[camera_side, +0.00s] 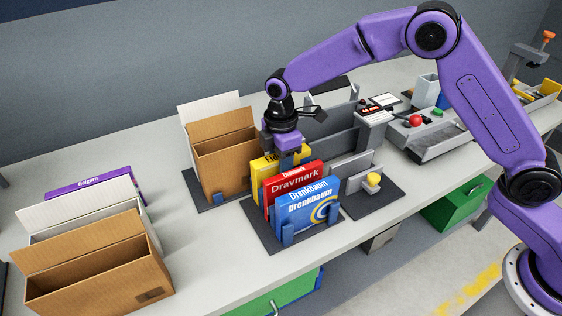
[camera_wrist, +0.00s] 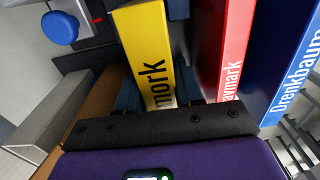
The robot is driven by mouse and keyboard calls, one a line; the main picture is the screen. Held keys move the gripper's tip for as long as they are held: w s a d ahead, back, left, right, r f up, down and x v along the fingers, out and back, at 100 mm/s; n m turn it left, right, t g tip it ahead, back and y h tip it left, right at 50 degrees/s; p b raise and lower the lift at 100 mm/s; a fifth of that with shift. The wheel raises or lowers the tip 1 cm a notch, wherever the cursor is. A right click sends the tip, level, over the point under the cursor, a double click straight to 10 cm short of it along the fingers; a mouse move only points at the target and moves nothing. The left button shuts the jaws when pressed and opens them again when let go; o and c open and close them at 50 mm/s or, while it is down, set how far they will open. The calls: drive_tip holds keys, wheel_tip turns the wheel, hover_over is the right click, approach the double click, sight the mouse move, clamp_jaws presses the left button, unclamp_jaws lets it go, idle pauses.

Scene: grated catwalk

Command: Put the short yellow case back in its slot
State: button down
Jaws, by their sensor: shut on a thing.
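The yellow case (camera_side: 260,167) stands roughly upright behind the red case (camera_side: 293,183) and the blue case (camera_side: 311,208) in a dark rack (camera_side: 262,232) with blue dividers. My gripper (camera_side: 283,154) points down from above and is shut on the yellow case at its top edge. In the wrist view the yellow case (camera_wrist: 148,45) runs away from the gripper, with the red case (camera_wrist: 228,45) and blue case (camera_wrist: 290,65) to its right. The bottom of the yellow case is hidden, so I cannot tell whether it touches the rack floor.
A cardboard file box (camera_side: 222,165) stands close at left of the rack. A grey stand with a yellow knob (camera_side: 373,180) is at right. More boxes (camera_side: 95,262) stand at far left. The bench front at left of the rack is clear.

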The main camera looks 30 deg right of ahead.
drive_tip(key=c, duration=0.7)
unclamp_jaws()
drive_tip(key=shift+f, duration=0.1)
wheel_tip(320, 180, up, 12)
drive_tip(key=shift+f, duration=0.1)
drive_tip(key=shift+r, duration=0.3)
